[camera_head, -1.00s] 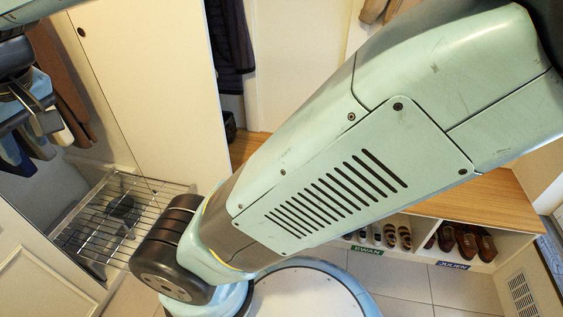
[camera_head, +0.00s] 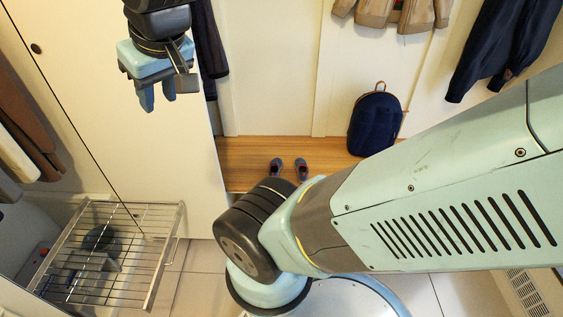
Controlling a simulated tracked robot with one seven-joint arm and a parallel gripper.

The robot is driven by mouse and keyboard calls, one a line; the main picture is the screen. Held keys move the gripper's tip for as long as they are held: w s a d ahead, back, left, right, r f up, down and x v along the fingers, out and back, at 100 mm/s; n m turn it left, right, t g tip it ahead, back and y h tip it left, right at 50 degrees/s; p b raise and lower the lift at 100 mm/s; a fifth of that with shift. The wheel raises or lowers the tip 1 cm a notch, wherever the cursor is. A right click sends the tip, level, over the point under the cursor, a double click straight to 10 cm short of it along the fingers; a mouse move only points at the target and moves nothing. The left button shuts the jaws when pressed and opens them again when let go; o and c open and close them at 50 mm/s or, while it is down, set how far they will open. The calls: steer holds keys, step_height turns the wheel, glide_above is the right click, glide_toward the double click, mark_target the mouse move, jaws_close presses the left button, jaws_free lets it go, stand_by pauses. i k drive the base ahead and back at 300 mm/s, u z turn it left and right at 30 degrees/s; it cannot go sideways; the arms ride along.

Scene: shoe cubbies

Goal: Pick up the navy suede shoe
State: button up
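No shoe can be singled out for certain as the navy suede shoe. A pair of small dark bluish-grey shoes with reddish insides stands on the wooden bench, a left one (camera_head: 276,168) and a right one (camera_head: 301,168). Their material is too small to tell. My gripper (camera_head: 158,100) hangs at the upper left, in front of the white panel, well up and left of the pair. Its two fingers point down with a gap between them, and nothing shows in it. My arm hides the right of the bench and the cubbies below.
A wire rack (camera_head: 165,248) stands at the lower left, with a dark, unclear shape (camera_head: 103,240) at it. A navy backpack (camera_head: 376,122) sits on the bench (camera_head: 245,160). Coats hang above, including a dark jacket (camera_head: 505,45). The white panel (camera_head: 150,165) stands left of the bench.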

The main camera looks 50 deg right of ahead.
mark_target(276, 164)
steer(key=u, duration=0.7)
steer(key=i, duration=0.1)
steer(key=z, duration=1.5)
steer(key=k, duration=1.15)
steer(key=z, duration=0.5)
steer(key=i, duration=1)
steer(key=u, duration=0.2)
steer(key=k, duration=0.15)
steer(key=z, duration=0.05)
